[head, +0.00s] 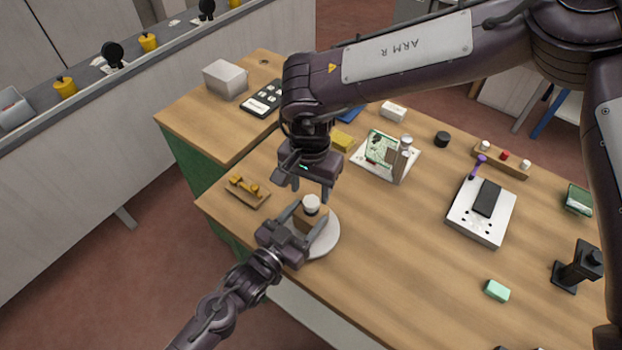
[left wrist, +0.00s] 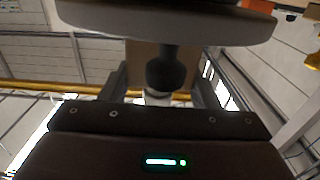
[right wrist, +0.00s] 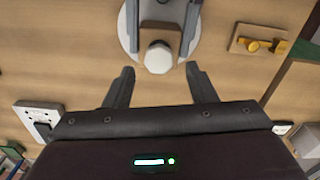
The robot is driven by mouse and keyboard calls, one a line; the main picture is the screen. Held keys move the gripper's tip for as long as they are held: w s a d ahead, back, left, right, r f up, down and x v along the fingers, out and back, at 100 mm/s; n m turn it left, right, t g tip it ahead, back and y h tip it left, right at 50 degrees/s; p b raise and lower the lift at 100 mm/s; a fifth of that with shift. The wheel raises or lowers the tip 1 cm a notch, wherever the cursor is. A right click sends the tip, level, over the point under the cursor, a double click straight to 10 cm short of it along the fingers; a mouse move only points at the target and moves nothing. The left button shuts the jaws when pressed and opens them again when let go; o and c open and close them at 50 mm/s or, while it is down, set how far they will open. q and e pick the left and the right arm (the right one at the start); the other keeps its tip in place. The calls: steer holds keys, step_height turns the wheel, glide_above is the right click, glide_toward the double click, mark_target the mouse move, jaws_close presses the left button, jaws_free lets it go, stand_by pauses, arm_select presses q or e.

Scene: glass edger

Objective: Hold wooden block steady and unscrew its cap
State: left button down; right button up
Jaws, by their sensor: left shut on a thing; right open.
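The wooden block (head: 318,227) stands on a round pale disc (head: 328,240) at the near left table edge. Its white cap (head: 311,203) is on top; the cap also shows in the right wrist view (right wrist: 158,57). My left gripper (head: 304,220) is shut on the block (right wrist: 160,32), one finger on each side. My right gripper (head: 305,188) is open and empty, pointing down above the cap. In the right wrist view the cap lies just beyond and between its fingertips (right wrist: 159,70). In the left wrist view a dark rounded piece hides part of the block (left wrist: 143,58).
A wooden tray with yellow parts (head: 247,191) lies left of the block. A yellow block (head: 342,140) and a white stand with a green card (head: 380,147) are behind, on the right. A white box with a black pad (head: 481,215) is further right. Bare tabletop lies between.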

mark_target(311, 201)
steer(key=m, duration=0.4)
steer(key=shift+a+r+m, duration=0.15)
steer(key=shift+r+m, duration=0.05)
steer(key=shift+m, duration=0.1)
steer(key=m, duration=0.4)
steer(key=shift+r, duration=0.15)
steer(key=m, duration=0.5)
steer(key=shift+a+r, duration=0.1)
steer(key=shift+r, duration=0.1)
steer(key=m, duration=0.4)
steer(key=shift+r, duration=0.2)
steer(key=m, duration=0.5)
steer(key=shift+r, duration=0.2)
steer(key=m, duration=0.4)
steer(key=shift+r, duration=0.2)
steer(key=m, duration=0.6)
steer(key=shift+d+r+m, duration=0.2)
steer(key=shift+r+m, duration=0.1)
steer(key=shift+m, duration=0.1)
steer(key=m, duration=0.4)
steer(key=shift+d+r, duration=0.15)
steer(key=shift+m, duration=0.3)
steer(key=shift+f, duration=3.95)
